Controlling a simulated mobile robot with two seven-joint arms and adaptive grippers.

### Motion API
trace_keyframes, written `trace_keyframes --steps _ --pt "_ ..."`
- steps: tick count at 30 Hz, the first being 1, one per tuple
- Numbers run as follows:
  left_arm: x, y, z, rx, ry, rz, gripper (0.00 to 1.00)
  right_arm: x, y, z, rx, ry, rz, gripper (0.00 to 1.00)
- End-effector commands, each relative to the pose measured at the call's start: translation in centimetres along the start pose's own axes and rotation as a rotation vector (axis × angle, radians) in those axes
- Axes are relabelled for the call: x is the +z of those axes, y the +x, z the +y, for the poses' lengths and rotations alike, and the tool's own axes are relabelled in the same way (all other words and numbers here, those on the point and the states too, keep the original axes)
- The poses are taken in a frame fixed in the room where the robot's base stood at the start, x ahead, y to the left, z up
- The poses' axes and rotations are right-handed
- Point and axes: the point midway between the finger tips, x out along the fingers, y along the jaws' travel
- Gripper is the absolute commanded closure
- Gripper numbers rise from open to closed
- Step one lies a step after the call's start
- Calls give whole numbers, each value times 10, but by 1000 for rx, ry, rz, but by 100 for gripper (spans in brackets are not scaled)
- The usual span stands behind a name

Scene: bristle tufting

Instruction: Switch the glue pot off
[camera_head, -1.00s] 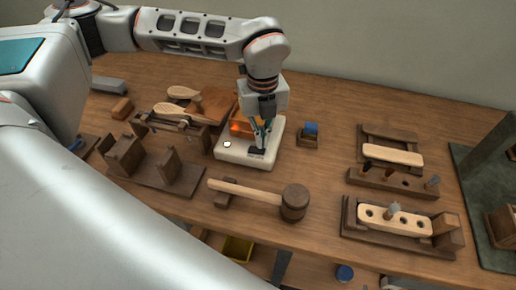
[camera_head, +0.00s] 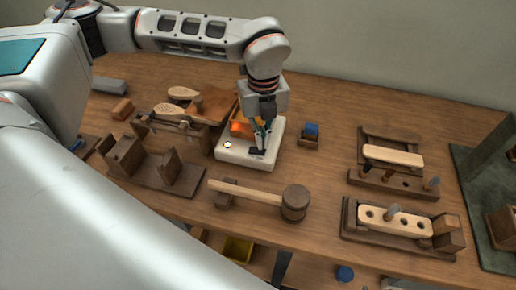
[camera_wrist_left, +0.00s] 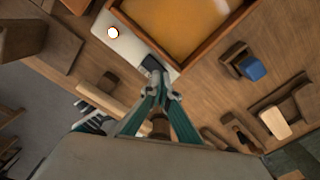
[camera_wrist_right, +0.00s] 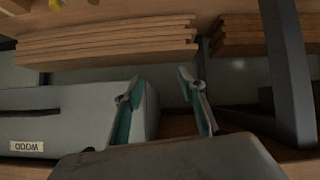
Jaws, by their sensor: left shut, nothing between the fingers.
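The glue pot (camera_head: 229,153) is a pale base with a wood-rimmed well of amber glue, which also shows in the left wrist view (camera_wrist_left: 185,25). A small round pale light (camera_head: 227,145) sits on the base's front left; it looks bright in the left wrist view (camera_wrist_left: 113,32). A black rocker switch (camera_head: 257,151) sits at the base's front right. My left gripper (camera_head: 264,149) is shut and empty, pointing down with its tips at the switch; I cannot tell if they touch. My right gripper (camera_wrist_right: 160,82) is open and empty, seen only in its wrist view.
A mallet (camera_head: 246,193) lies in front of the pot. A wooden holder with brushes (camera_head: 174,126) stands to the left. A small block with a blue top (camera_head: 310,131) is to the right. A drilled pale brush blank (camera_head: 395,220) sits in a fixture further right.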

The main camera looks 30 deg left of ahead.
Motion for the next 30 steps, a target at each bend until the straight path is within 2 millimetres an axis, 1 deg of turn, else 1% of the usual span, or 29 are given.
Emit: trace_keyframes --steps 8,30 --pt "0 1 0 0 0 0 100 0 0 0 -1 0 0 60" --pt "0 11 0 0 0 0 100 6 2 -2 -2 1 -6 60"
